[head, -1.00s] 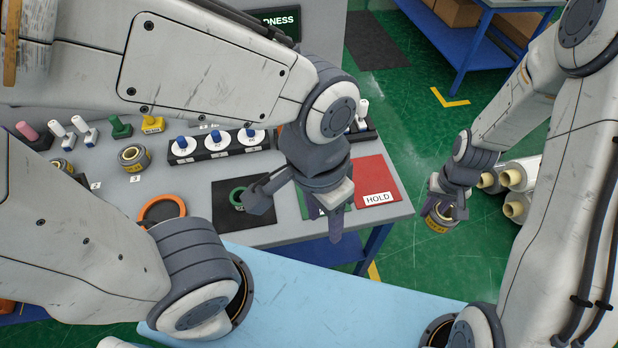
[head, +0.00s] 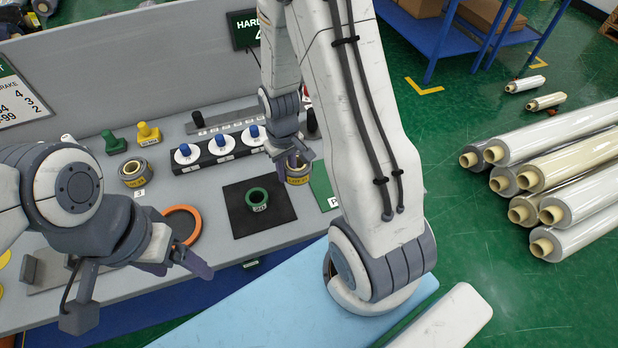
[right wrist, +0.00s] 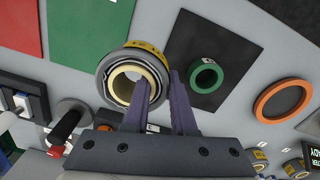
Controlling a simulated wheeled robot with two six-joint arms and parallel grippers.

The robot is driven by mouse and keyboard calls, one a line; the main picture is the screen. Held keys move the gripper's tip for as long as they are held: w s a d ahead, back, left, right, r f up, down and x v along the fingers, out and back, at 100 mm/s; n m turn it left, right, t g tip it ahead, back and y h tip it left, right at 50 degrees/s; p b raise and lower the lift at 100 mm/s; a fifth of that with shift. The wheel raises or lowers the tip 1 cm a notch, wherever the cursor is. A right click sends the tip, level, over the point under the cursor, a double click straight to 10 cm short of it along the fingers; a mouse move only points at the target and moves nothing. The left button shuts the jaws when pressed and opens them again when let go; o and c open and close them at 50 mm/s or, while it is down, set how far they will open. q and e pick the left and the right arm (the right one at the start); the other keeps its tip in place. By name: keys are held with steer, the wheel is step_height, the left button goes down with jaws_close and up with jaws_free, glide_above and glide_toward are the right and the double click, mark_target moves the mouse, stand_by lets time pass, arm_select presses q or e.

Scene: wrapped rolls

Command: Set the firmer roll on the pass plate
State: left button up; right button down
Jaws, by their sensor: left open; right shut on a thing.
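My right gripper (head: 290,165) is shut on a wrapped roll (head: 298,176) with a yellow label, at the black mat's far right corner. In the right wrist view the roll (right wrist: 108,82) shows its pale core, with one finger at the core and the other outside the wall. The green pass plate (right wrist: 80,35) lies beside it there; in the head view its edge (head: 322,188) shows, the rest hidden by my right arm. Whether the roll touches anything below is unclear. Another roll (head: 133,175) stands on the bench. My left gripper (head: 172,262) is open and empty, at the bench's front left.
A green ring (head: 258,199) lies on the black mat (head: 240,225). An orange ring (head: 194,222) lies left of it. A red plate (right wrist: 20,35) lies beyond the green one. White dials with blue knobs (head: 220,143) stand behind. Long film rolls (head: 560,180) lie on the floor at right.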

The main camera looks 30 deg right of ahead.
steer(key=s+d+r+n+b, duration=0.1)
steer(key=s+d+r+b, duration=0.15)
steer(key=s+d, duration=0.4)
steer(key=s+d+r+n+b, duration=0.1)
steer(key=s+d+r+b, duration=0.15)
steer(key=s+d, duration=0.4)
steer(key=w+a+f, duration=0.1)
steer(key=w+f, duration=0.1)
steer(key=w, duration=0.1)
steer(key=w+f, duration=0.2)
steer(key=w, duration=0.2)
steer(key=w+a+f, duration=0.1)
steer(key=w+f, duration=0.2)
steer(key=w, duration=0.1)
steer(key=shift+a+f+p, duration=0.1)
steer(key=shift+a+p, duration=0.2)
steer(key=shift+a, duration=0.05)
step_height(320, 180, down, 4)
steer(key=shift+r, duration=0.1)
steer(key=shift+f, duration=0.2)
steer(key=c, duration=0.7)
jaws_free()
steer(key=shift+f, duration=0.1)
steer(key=shift+c, duration=0.2)
